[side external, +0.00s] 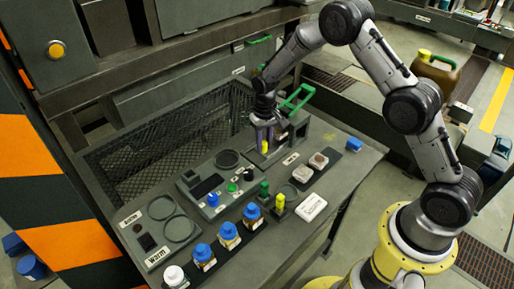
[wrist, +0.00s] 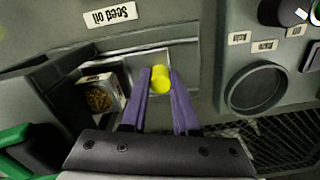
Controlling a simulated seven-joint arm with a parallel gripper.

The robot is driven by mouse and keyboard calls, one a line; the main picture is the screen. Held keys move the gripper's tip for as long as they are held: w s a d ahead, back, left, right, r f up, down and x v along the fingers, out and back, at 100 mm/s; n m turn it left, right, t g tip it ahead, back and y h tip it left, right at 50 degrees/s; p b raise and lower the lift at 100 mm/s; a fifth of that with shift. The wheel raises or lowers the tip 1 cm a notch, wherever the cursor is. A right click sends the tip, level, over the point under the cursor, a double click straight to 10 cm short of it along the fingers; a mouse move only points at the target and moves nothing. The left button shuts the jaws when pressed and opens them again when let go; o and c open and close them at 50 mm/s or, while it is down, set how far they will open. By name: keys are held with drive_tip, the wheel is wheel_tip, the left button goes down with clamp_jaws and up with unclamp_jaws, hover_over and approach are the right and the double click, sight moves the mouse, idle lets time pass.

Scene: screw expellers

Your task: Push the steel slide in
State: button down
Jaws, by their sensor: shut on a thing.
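The steel slide (wrist: 138,66) is a light grey plate in the wrist view, set in a shallow track on the worktop, with a round yellow knob (wrist: 160,80). My gripper (wrist: 160,82) has its two purple fingers shut on the knob, one on each side. In the side external view my gripper (side external: 265,143) points down at the far part of the worktop, with the yellow knob (side external: 265,148) between its fingers. The gripper body hides the near end of the track in the wrist view. I cannot tell how far in the slide sits.
A green handle (side external: 298,97) rises behind my gripper. A round recess (wrist: 256,88) lies to the right in the wrist view. Several blue-capped jars (side external: 228,232) line the worktop's near edge.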

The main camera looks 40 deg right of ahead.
drive_tip(key=shift+d+r, duration=0.1)
drive_tip(key=shift+d, duration=0.35)
drive_tip(key=c, duration=0.7)
unclamp_jaws()
drive_tip(key=shift+a, duration=0.1)
drive_tip(key=shift+o, duration=0.2)
wheel_tip(320, 180, up, 14)
